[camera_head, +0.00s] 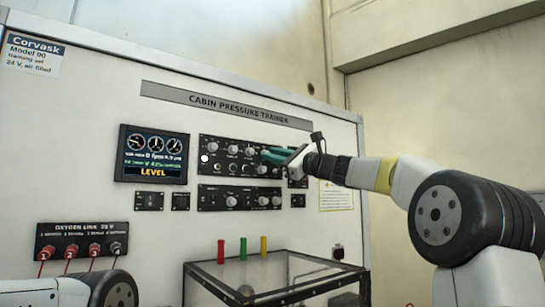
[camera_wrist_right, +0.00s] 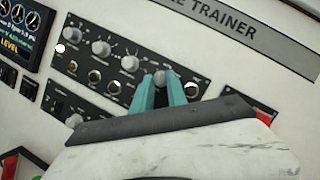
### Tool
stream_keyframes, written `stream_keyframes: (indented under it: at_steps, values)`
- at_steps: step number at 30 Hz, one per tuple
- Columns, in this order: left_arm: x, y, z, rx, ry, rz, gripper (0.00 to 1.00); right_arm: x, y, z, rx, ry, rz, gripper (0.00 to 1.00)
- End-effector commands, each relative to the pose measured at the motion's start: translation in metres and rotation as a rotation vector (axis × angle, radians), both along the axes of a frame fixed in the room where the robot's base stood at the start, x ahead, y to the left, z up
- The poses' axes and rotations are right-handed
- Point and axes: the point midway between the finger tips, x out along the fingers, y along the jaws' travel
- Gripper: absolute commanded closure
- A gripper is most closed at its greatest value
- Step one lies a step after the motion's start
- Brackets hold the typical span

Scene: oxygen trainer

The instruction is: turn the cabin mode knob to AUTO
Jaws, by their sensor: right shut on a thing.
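The upper black control panel (camera_head: 222,142) is on the white trainer board, with a row of grey knobs; it also shows in the right wrist view (camera_wrist_right: 77,55). My right gripper (camera_head: 270,155) reaches it from the right. In the right wrist view its teal fingers are shut on the rightmost grey knob (camera_wrist_right: 160,75) of the top row. The fingers hide part of this knob, and the knob labels are too small to read, so I cannot tell its setting. My left gripper is out of view; only part of my left arm shows at lower left.
A display (camera_head: 153,155) reading LEVEL is left of the panel. A lower knob panel (camera_head: 218,199) is beneath it. The oxygen link box (camera_head: 80,239) with red plugs is at lower left. A clear black-edged box (camera_head: 275,292) with coloured pegs above it stands below.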

Motion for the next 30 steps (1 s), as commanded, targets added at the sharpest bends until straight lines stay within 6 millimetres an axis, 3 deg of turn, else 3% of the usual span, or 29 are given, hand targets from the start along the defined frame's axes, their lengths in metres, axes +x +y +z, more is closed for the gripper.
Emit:
stream_keyframes:
  at_steps: [15, 30]
  values:
    - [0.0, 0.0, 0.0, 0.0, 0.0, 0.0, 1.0, 0.0013, -0.0014, 0.0023, -0.278, -0.202, 0.001, 1.0]
    - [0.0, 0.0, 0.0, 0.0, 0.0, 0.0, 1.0, 0.0013, -0.0012, 0.0023, -0.333, -0.24, 0.002, 1.0]
